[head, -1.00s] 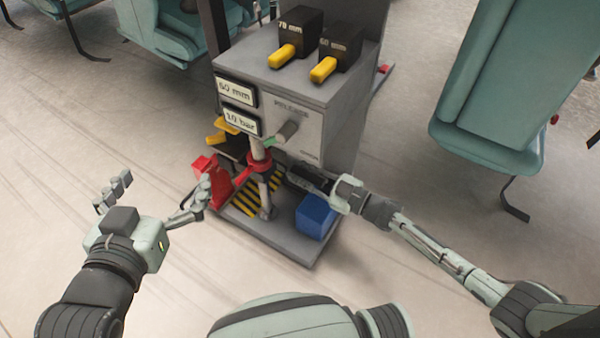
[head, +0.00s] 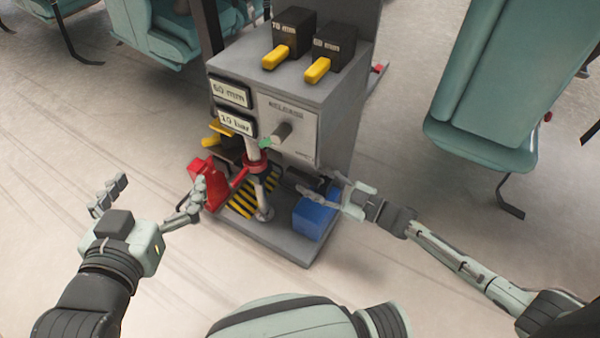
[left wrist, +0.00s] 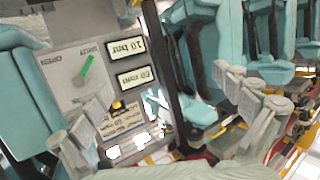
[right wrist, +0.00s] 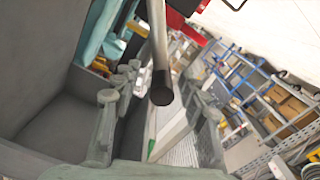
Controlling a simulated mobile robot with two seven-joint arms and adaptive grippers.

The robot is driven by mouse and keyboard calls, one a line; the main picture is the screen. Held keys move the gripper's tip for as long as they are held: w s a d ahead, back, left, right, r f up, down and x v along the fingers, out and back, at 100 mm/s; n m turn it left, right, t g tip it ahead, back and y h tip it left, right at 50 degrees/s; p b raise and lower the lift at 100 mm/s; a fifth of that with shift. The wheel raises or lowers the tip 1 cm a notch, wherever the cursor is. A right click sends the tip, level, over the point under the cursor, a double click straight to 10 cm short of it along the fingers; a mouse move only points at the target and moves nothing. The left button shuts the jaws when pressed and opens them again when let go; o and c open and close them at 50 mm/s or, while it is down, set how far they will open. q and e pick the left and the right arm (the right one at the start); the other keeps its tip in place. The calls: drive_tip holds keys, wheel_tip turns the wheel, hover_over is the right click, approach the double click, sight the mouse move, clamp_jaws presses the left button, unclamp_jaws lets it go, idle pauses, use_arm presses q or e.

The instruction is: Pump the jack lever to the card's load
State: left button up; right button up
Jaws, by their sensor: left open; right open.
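The red jack (head: 215,185) stands at the foot of the grey cabinet (head: 275,92). A lever rod with a black end (right wrist: 160,88) shows in the right wrist view, pointing at the camera between the open fingers and not gripped. My right gripper (head: 335,190) is open near the black grip, above the blue block. My left gripper (head: 150,198) is open and empty, left of the jack, one finger close to its red body. Cabinet plates read 60 mm (head: 230,93) and 10 bar (head: 236,123); they also show inverted in the left wrist view. A small card (left wrist: 122,122) there is hard to read.
Two black blocks with yellow handles, marked 70 mm (head: 293,32) and 60 mm (head: 332,50), stand on the cabinet top. A release knob (head: 281,131) sticks out of its front. A blue block (head: 313,217) sits on the base. Teal seats (head: 492,90) stand around; the floor in front is clear.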

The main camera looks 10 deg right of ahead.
drive_tip(key=v, duration=0.7)
drive_tip(key=shift+d, duration=0.2)
drive_tip(key=shift+s, duration=0.15)
drive_tip(key=shift+c, duration=0.2)
